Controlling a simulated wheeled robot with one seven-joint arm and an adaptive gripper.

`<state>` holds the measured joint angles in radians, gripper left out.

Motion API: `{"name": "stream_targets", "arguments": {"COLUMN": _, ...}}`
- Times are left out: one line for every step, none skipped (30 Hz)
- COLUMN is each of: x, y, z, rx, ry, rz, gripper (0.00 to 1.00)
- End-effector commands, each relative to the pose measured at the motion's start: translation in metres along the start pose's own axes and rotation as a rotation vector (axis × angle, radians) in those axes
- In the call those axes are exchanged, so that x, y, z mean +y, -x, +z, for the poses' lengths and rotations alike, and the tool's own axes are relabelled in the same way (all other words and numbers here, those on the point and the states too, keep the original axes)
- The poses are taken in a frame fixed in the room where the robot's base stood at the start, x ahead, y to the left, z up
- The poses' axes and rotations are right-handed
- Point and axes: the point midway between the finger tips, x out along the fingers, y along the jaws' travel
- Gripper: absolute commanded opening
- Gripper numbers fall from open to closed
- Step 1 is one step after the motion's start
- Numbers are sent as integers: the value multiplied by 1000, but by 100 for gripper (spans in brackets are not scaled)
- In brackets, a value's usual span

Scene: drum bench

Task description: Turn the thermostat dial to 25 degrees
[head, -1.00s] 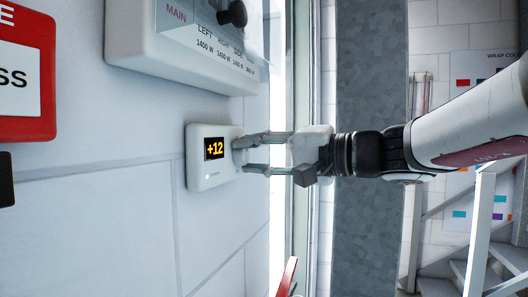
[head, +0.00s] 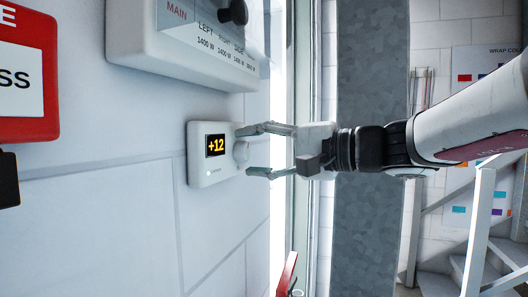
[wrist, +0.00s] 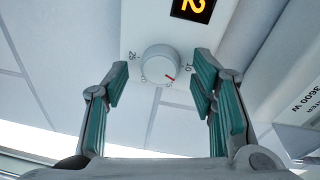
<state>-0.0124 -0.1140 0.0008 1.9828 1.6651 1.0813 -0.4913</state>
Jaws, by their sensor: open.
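The white thermostat (head: 205,175) is fixed to the wall, and its display (head: 215,146) reads +12 in orange. Its round dial (head: 241,152) sits on the right side of the face. In the wrist view the dial (wrist: 161,64) shows whole, with a red pointer mark at its lower right, between the printed 10 and 15. A 25 is printed at its upper left. My gripper (head: 258,150) is open, with its fingertips just off the thermostat face, one above and one below the dial. In the wrist view the fingers (wrist: 160,82) stand apart on either side of the dial, not touching it.
A larger white control box (head: 180,50) with a black knob (head: 233,13) is on the wall above the thermostat. A red sign (head: 25,75) is at the left. A red object (head: 287,275) stands below. The wall under the thermostat is clear.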

Motion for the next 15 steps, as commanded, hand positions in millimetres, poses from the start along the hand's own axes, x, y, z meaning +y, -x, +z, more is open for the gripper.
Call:
{"name": "stream_targets", "arguments": {"x": 0, "y": 5, "z": -1, "rx": 3, "ry": 1, "rz": 0, "gripper": 52}}
{"name": "stream_targets", "arguments": {"x": 0, "y": 9, "z": -1, "rx": 4, "ry": 1, "rz": 0, "gripper": 52}}
{"name": "stream_targets", "arguments": {"x": 0, "y": 15, "z": -1, "rx": 5, "ry": 0, "rz": 0, "gripper": 52}}
{"name": "stream_targets", "arguments": {"x": 0, "y": 20, "z": -1, "rx": 6, "ry": 0, "rz": 0, "gripper": 52}}
{"name": "stream_targets", "arguments": {"x": 0, "y": 26, "z": -1, "rx": 6, "ry": 1, "rz": 0, "gripper": 52}}
{"name": "stream_targets", "arguments": {"x": 0, "y": 34, "z": -1, "rx": 5, "ry": 1, "rz": 0, "gripper": 52}}
{"name": "stream_targets", "arguments": {"x": 0, "y": 41, "z": -2, "rx": 6, "ry": 1, "rz": 0, "gripper": 52}}
{"name": "stream_targets", "arguments": {"x": 0, "y": 47, "z": -1, "rx": 6, "ry": 0, "rz": -1, "gripper": 52}}
{"name": "stream_targets", "arguments": {"x": 0, "y": 56, "z": -1, "rx": 6, "ry": 0, "rz": 0, "gripper": 52}}
{"name": "stream_targets", "arguments": {"x": 0, "y": 62, "z": -1, "rx": 6, "ry": 0, "rz": 0, "gripper": 52}}
{"name": "stream_targets", "arguments": {"x": 0, "y": 68, "z": -1, "rx": 6, "ry": 0, "rz": 0, "gripper": 52}}
{"name": "stream_targets", "arguments": {"x": 0, "y": 75, "z": -1, "rx": 6, "ry": 0, "rz": 0, "gripper": 52}}
{"name": "stream_targets", "arguments": {"x": 0, "y": 81, "z": -1, "rx": 5, "ry": 0, "rz": 0, "gripper": 52}}
{"name": "stream_targets", "arguments": {"x": 0, "y": 86, "z": -1, "rx": 4, "ry": 0, "rz": 0, "gripper": 52}}
{"name": "stream_targets", "arguments": {"x": 0, "y": 92, "z": -1, "rx": 6, "ry": 0, "rz": 0, "gripper": 52}}
